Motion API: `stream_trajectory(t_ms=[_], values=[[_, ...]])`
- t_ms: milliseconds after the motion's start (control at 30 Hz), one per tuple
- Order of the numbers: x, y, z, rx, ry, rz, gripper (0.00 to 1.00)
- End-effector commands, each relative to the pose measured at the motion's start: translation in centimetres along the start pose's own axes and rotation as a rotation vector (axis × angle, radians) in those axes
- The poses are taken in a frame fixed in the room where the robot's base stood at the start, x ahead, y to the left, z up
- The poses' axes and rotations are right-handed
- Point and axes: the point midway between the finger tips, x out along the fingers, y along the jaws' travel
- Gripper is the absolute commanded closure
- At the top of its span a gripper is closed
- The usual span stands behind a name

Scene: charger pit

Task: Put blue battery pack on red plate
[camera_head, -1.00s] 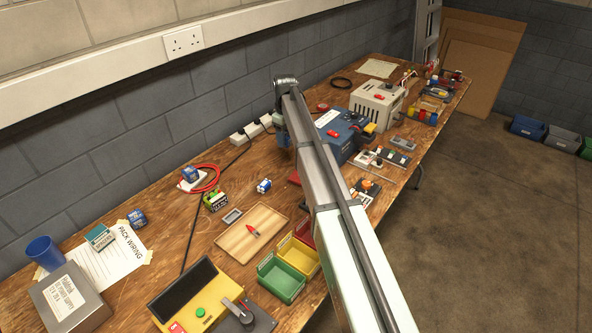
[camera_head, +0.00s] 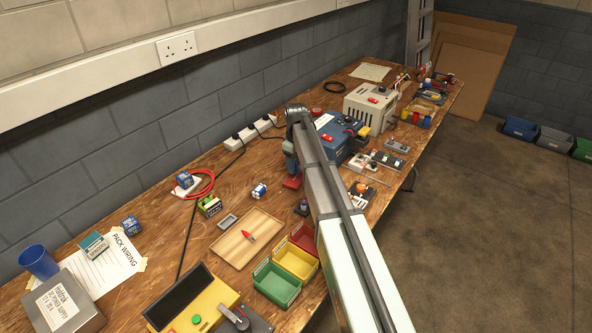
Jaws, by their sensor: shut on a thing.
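My arm reaches in from the lower right, and its wrist hangs down over the bench. My gripper (camera_head: 291,166) is at its lower end, just above or at a red plate (camera_head: 291,183). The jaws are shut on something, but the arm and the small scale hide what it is. The red plate shows only in part, left of my arm. A small blue pack (camera_head: 185,180) sits on a white base by a coiled red cable. Another blue pack (camera_head: 131,225) stands by the wiring sheet. I cannot tell which is the task's battery pack.
A blue case (camera_head: 341,141) stands close right of my gripper, with a grey power unit (camera_head: 371,106) behind. A wooden tray (camera_head: 247,237) and green (camera_head: 276,285), yellow and red bins lie nearer. A blue-and-white cylinder (camera_head: 259,190) lies to the left. Bare wood surrounds it.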

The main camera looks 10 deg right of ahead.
Motion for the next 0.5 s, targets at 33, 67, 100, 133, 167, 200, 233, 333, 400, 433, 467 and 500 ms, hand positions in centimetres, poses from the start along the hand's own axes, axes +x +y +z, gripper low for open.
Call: stream_trajectory(t_ms=[33, 67, 100, 133, 167, 200, 233, 333, 400, 433, 467, 500], values=[[0.5, 0.0, 0.0, 0.0, 0.0, 0.0, 0.86], [0.9, 0.0, 0.0, 0.0, 0.0, 0.0, 0.86], [1.5, 0.0, 0.0, 0.0, -0.001, -0.001, 0.86], [1.9, 0.0, 0.0, 0.0, -0.001, -0.001, 0.86], [2.2, 0.0, 0.0, 0.0, -0.001, -0.001, 0.86], [2.7, 0.0, 0.0, 0.0, -0.001, -0.001, 0.86], [2.9, 0.0, 0.0, 0.0, -0.001, 0.0, 0.86], [3.2, 0.0, 0.0, 0.0, 0.001, 0.0, 0.86], [3.2, 0.0, 0.0, 0.0, 0.001, 0.001, 0.86], [3.2, 0.0, 0.0, 0.0, 0.001, 0.001, 0.86], [3.2, 0.0, 0.0, 0.0, 0.001, 0.001, 0.86], [3.1, 0.0, 0.0, 0.0, 0.001, 0.001, 0.86]])
